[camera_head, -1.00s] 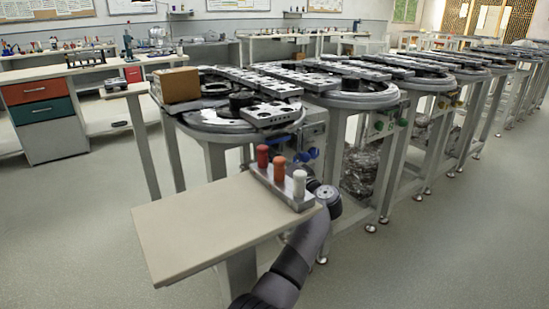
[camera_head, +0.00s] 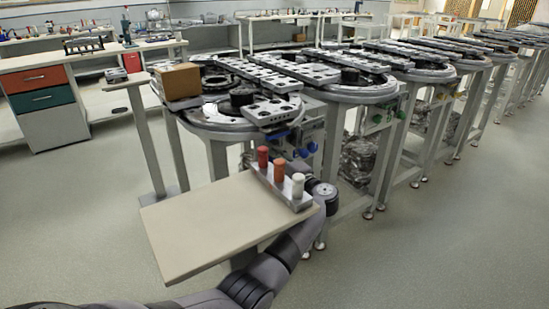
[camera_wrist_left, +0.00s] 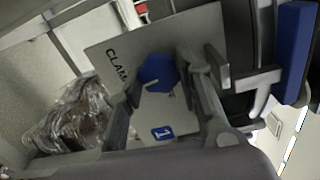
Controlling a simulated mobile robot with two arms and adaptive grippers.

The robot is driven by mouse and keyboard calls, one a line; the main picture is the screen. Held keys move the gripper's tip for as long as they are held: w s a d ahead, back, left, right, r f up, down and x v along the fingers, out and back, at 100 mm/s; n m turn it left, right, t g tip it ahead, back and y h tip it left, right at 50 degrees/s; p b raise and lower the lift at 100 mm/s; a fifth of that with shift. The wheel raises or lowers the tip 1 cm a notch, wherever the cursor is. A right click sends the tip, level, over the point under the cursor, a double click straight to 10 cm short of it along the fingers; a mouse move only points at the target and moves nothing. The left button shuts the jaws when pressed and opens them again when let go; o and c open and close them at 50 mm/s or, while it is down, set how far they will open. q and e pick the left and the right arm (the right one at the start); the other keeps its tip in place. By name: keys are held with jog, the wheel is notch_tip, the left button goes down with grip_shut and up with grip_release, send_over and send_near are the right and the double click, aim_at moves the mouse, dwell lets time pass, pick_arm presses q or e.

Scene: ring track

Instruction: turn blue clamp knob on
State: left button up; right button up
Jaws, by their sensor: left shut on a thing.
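The blue clamp knob (camera_wrist_left: 157,70) sits on a light panel lettered "CLAM…" in the left wrist view, with a small blue "1" label below it. My left gripper (camera_wrist_left: 160,77) has its two fingers on either side of this knob and is shut on it. In the head view, blue knobs (camera_head: 308,150) show on the front of the nearest ring-track station (camera_head: 225,125). There my left wrist reaches in behind the peg block, and the fingers are mostly hidden. My right gripper is not in view.
A beige board (camera_head: 215,225) carries a metal block with red, orange and white pegs (camera_head: 280,180), close to my left forearm. A cardboard box (camera_head: 177,80) sits on the station. More stations run back to the right. A crumpled clear bag (camera_wrist_left: 75,120) lies below the panel.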

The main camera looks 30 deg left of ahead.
pick_arm(q)
jog(key=shift+r, duration=0.1)
dwell(0.3)
jog(key=o, duration=1.1)
jog(key=shift+o, duration=0.2)
jog(key=v, duration=1.2)
